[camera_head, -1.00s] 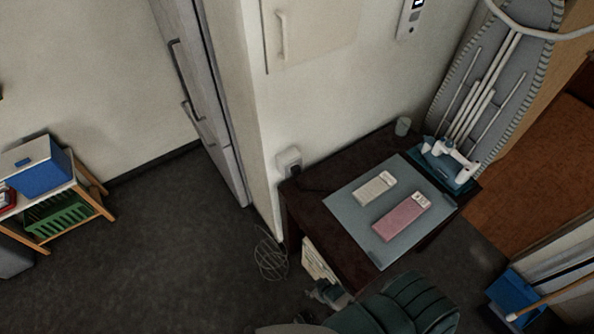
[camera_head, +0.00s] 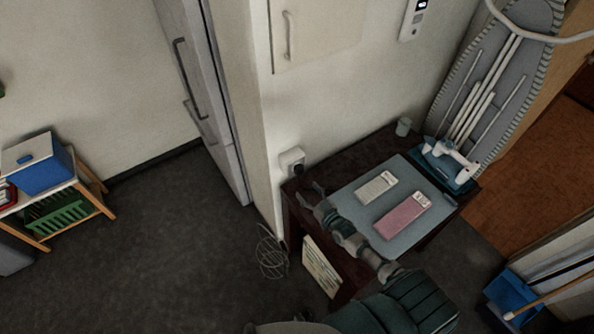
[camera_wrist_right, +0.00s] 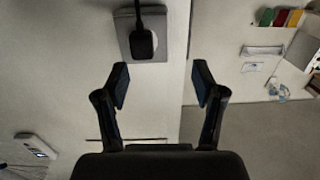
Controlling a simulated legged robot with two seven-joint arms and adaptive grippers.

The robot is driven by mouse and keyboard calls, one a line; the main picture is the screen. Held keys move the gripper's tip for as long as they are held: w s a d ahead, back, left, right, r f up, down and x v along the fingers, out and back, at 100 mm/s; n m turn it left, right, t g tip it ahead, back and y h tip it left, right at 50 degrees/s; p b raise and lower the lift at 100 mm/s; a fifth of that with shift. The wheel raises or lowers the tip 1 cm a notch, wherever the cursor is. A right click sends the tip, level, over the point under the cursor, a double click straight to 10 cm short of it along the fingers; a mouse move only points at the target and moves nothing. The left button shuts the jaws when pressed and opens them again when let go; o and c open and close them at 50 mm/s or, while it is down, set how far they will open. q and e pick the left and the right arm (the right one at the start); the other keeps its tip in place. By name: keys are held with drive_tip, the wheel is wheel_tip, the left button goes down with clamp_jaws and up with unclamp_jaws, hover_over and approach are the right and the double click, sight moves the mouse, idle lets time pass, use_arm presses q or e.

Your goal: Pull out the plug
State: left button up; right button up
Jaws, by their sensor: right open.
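A dark plug (camera_head: 297,169) sits in a pale wall socket (camera_head: 289,157) at the wall's corner, just above the dark table's left end. In the right wrist view the black plug (camera_wrist_right: 142,43) is seated in the grey socket plate (camera_wrist_right: 123,26), with its cord running up out of the picture. My right gripper (camera_head: 311,194) is below the socket in the head view. In the right wrist view its two fingers (camera_wrist_right: 161,86) are spread with nothing between them, and the plug shows beyond them, slightly left of centre. My left gripper is not in view.
The dark table (camera_head: 345,155) carries a grey mat (camera_head: 365,213) with a white box (camera_head: 376,188) and a pink box (camera_head: 403,216). A wire coil (camera_head: 272,252) lies on the floor. An ironing board (camera_head: 497,85) leans at the right.

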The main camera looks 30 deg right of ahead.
sight(302, 172)
drive_tip(key=shift+t+h, duration=0.3)
drive_tip(key=w+b, duration=0.1)
drive_tip(key=w, duration=0.1)
drive_tip(key=w+b, duration=0.1)
drive_tip(key=w, duration=0.2)
drive_tip(key=w+d+b, duration=0.1)
drive_tip(key=w+b, duration=0.1)
drive_tip(key=shift+w+r, duration=0.2)
drive_tip(key=shift+w, duration=0.05)
drive_tip(key=shift+w+d+f+b, duration=0.1)
drive_tip(key=shift+w+d+b, duration=0.2)
drive_tip(key=shift+w+d, duration=0.25)
drive_tip(key=shift+w+d+f, duration=0.1)
drive_tip(key=shift+w+d, duration=0.25)
drive_tip(key=shift+d, duration=0.05)
drive_tip(key=shift+a+r, duration=0.3)
drive_tip(key=shift+a, duration=0.6)
drive_tip(key=shift+d+f, duration=0.15)
drive_tip(key=shift+d, duration=0.5)
drive_tip(key=shift+d+f, duration=0.1)
drive_tip(key=shift+d, duration=0.45)
drive_tip(key=shift+a, duration=0.5)
drive_tip(key=shift+a+r, duration=0.1)
drive_tip(key=shift+r, duration=0.1)
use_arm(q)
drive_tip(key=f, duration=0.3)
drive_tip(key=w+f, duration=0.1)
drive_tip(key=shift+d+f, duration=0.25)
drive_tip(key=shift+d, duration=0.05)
